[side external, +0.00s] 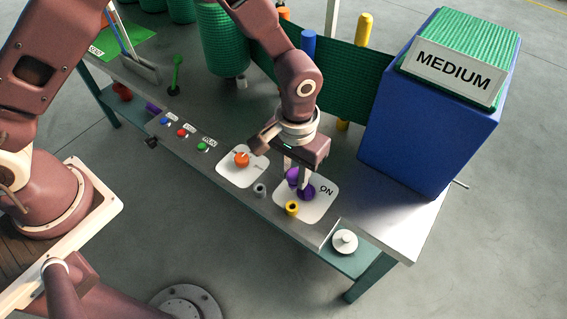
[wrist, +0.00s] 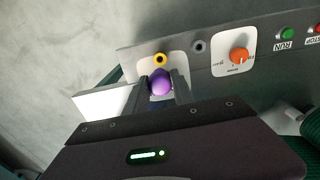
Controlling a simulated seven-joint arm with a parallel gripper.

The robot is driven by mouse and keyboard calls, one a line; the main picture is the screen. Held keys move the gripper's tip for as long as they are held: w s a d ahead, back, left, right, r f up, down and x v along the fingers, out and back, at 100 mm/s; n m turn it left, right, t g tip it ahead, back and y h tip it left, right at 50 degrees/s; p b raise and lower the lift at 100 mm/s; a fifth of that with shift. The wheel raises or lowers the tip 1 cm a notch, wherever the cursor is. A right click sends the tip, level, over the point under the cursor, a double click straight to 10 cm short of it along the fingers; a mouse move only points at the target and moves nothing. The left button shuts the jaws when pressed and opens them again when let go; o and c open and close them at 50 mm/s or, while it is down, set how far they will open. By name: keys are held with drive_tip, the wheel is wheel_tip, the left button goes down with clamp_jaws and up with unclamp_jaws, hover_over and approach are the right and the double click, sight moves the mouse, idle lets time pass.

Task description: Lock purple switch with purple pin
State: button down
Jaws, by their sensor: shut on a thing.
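The purple switch (side external: 307,192) is a dark purple knob on a white plate marked ON, near the front edge of the bench. My gripper (side external: 299,181) points down over this plate, with its fingers closed around a brighter purple rounded piece, which I take to be the purple pin (side external: 292,176). In the wrist view, the pin's purple ball-like head (wrist: 161,82) sits between the two fingertips (wrist: 162,88). The head and the fingers hide most of the switch there. I cannot tell how far the pin's lower end sits in the switch.
A yellow ring (side external: 292,208) sits on the same plate and a grey ring (side external: 260,190) is to its left. An orange knob (side external: 242,159) is on the neighbouring plate. A white round knob (side external: 344,241) is at the right. A tall blue box (side external: 410,140) marked MEDIUM stands behind right.

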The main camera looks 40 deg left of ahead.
sight(293, 190)
drive_tip(key=shift+f, duration=1.3)
drive_tip(key=shift+f, duration=2)
drive_tip(key=shift+f, duration=1.3)
drive_tip(key=shift+f, duration=0.4)
drive_tip(key=c, duration=1)
unclamp_jaws()
